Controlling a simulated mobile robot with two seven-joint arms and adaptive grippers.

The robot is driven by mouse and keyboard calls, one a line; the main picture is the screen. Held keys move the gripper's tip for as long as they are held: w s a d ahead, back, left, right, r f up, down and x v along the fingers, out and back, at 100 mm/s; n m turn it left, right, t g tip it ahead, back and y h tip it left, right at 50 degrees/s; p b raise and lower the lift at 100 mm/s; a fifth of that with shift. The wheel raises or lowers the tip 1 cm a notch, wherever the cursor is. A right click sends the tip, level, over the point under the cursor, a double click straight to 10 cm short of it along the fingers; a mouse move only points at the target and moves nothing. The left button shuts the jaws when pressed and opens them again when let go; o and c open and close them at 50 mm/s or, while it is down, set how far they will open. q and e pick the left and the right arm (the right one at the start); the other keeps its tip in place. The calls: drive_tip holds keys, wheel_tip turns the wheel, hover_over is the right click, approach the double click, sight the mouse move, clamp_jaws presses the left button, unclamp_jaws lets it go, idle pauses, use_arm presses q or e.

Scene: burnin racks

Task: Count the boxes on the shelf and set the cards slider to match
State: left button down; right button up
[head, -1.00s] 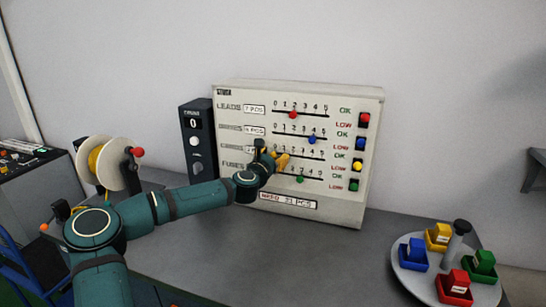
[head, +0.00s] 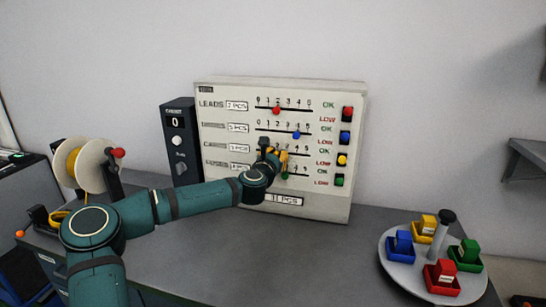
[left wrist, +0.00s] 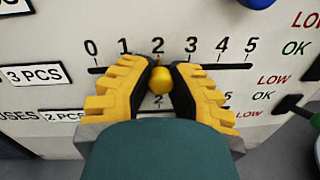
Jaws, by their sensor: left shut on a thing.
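The panel (head: 220,125) has rows of sliders with scales from 0 to 5. My left gripper (head: 277,156) is at the third row, with its arm covering part of the panel's lower left. In the left wrist view its yellow fingers (left wrist: 160,66) are shut around the yellow slider knob (left wrist: 161,80). The knob sits under the 2 on its scale (left wrist: 170,46). A label reading 3 PCS (left wrist: 33,75) is left of that row. A grey shelf (head: 528,160) shows at the right edge; I see no boxes on the part in view. My right gripper is out of view.
A red knob (head: 277,111), a blue knob (head: 296,135) and a green knob (head: 285,176) are on the other rows. A round tray (head: 397,278) with coloured bins stands at the right. A dark counter box (head: 180,158) and a wire spool (head: 82,163) are left.

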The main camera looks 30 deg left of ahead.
use_arm(q)
drive_tip(key=c, duration=0.8)
unclamp_jaws()
drive_tip(key=s, duration=0.4)
drive_tip(key=s+d, duration=0.1)
drive_tip(key=s, duration=0.3)
drive_tip(key=s+d, duration=0.1)
drive_tip(key=s, duration=0.2)
drive_tip(key=shift+s, duration=0.4)
